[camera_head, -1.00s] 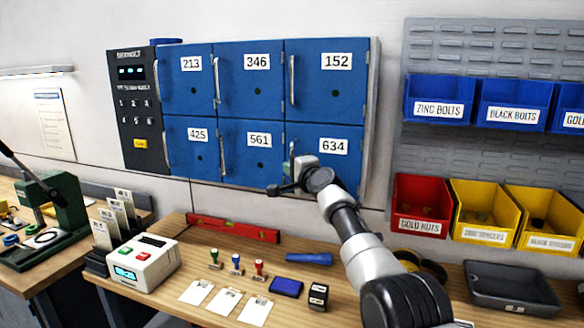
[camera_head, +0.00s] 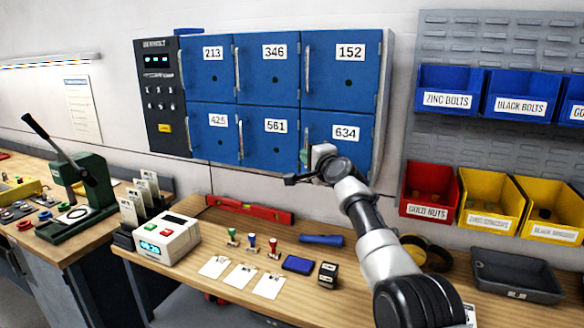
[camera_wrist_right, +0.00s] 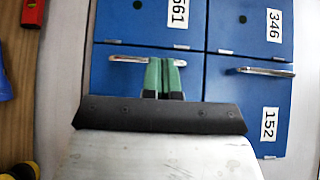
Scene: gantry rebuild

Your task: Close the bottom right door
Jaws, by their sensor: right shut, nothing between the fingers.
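The bottom right door, labelled 634 (camera_head: 358,150), is a blue locker door in the lower right of the cabinet. It looks flush with the doors around it; a small gap cannot be ruled out. My right gripper (camera_head: 305,155) is in front of its left part, near its handle, and hides some of it. In the right wrist view, the green fingers (camera_wrist_right: 165,76) are pressed together and empty, beside the silver handle (camera_wrist_right: 126,59) of this door (camera_wrist_right: 108,76). Whether they touch the door cannot be told. My left gripper is not in view.
Doors 152 (camera_head: 345,80), 561 (camera_head: 265,145) and 346 (camera_head: 264,78) look shut. A dark keypad panel (camera_head: 160,125) flanks the cabinet. Below, the wooden bench (camera_head: 215,290) holds a red level (camera_head: 250,210) and stamps. Bins (camera_head: 428,185) hang at right.

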